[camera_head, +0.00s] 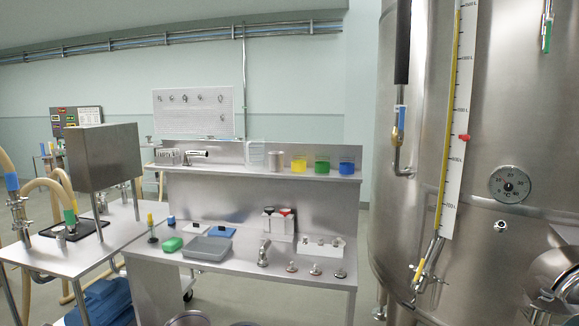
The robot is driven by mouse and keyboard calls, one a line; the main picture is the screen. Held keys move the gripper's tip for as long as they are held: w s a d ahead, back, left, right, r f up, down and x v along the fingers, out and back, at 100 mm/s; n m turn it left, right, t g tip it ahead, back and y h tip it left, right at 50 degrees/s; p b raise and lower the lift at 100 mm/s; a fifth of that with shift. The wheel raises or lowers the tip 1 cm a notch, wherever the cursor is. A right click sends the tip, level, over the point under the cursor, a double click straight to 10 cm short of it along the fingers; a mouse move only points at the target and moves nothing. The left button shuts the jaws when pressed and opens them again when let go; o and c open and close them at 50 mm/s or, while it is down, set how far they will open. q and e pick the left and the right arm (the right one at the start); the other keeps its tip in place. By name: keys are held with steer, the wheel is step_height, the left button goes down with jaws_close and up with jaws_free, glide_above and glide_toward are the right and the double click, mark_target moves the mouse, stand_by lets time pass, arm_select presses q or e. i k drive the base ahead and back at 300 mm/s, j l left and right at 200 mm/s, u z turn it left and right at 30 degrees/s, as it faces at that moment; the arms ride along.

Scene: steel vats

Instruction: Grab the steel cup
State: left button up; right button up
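A plain steel cup (276,160), a small upright cylinder, stands on the upper shelf (225,173) of the steel workbench. It is left of a beaker with yellow liquid (299,164) and right of a white rack (256,153). Neither of my grippers is in view, and nothing is touching the cup.
Green (322,165) and blue beakers (347,166) continue the row. The lower bench holds a grey tray (207,248), a green sponge (172,244), a bottle carrier (279,223) and a steel tap (263,253). A large vat (480,130) fills the right.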

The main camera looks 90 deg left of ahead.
mark_target(276, 158)
steer(key=u, duration=2.8)
